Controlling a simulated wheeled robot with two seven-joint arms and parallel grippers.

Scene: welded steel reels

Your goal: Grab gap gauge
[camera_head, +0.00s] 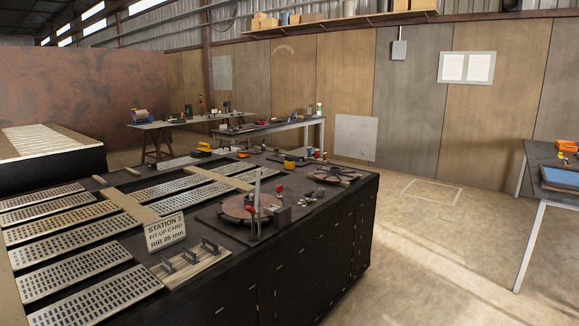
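No object is plainly recognisable as the gap gauge at this size. Several small grey metal pieces (190,257) stand upright in a row on a wooden board (210,265) at the near edge of the dark workbench (300,238); they may be gauges, but I cannot tell. A white card (165,232) behind them reads "STATION", "FIT-UP CARD" and "RIB 85 mm". A round rusty-brown disc (236,207) lies on the bench, with an upright post and red-tipped clamps beside it. Neither of my grippers is in view.
Perforated metal strips (85,265) cover the bench's left part. A second disc (334,174) lies near its right end. Two tables (190,122) (270,125) with tools stand behind. Another table (548,180) is at right. The concrete floor (430,250) between is clear.

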